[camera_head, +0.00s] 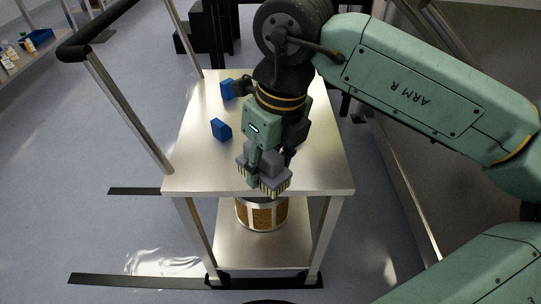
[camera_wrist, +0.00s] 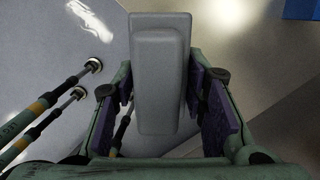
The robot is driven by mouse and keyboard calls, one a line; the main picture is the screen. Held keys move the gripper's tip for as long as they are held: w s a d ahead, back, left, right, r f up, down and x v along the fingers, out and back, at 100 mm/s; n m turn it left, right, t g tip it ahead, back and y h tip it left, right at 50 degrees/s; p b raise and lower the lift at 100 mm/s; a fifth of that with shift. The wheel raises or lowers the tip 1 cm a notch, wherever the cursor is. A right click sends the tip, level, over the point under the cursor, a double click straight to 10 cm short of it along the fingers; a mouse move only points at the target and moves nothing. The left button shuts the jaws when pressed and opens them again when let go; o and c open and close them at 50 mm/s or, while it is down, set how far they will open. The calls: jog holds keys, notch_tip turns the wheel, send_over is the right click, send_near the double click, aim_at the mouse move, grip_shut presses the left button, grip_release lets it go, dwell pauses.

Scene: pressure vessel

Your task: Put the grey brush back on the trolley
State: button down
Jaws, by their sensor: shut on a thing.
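The grey brush (camera_head: 272,178) has a grey back and pale bristles pointing down. My gripper (camera_head: 262,156) is shut on it and holds it over the front part of the trolley's top (camera_head: 205,165). In the wrist view the brush's grey back and handle block (camera_wrist: 160,85) sit between the two purple-padded fingers of my gripper (camera_wrist: 165,105). Whether the bristles touch the trolley's top or hang above it, I cannot tell. The bristles are hidden in the wrist view.
Two blue blocks, one nearer (camera_head: 221,129) and one farther (camera_head: 227,89), stand on the left of the trolley's top. A round mesh container (camera_head: 262,214) is on the lower shelf. A black push handle (camera_head: 90,35) rises at the left. The top's front left is bare.

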jog(key=w, duration=0.5)
jog(key=shift+w+d+f, duration=0.2)
jog(key=shift+d, duration=0.15)
jog(key=shift+w+f, duration=0.15)
jog(key=shift+f, duration=0.75)
jog(key=shift+w+f, duration=0.15)
jog(key=shift+f, duration=0.75)
jog(key=shift+f+b, duration=0.1)
jog(key=shift+b, duration=0.25)
jog(key=shift+f, duration=0.15)
jog(key=c, duration=1)
grip_release()
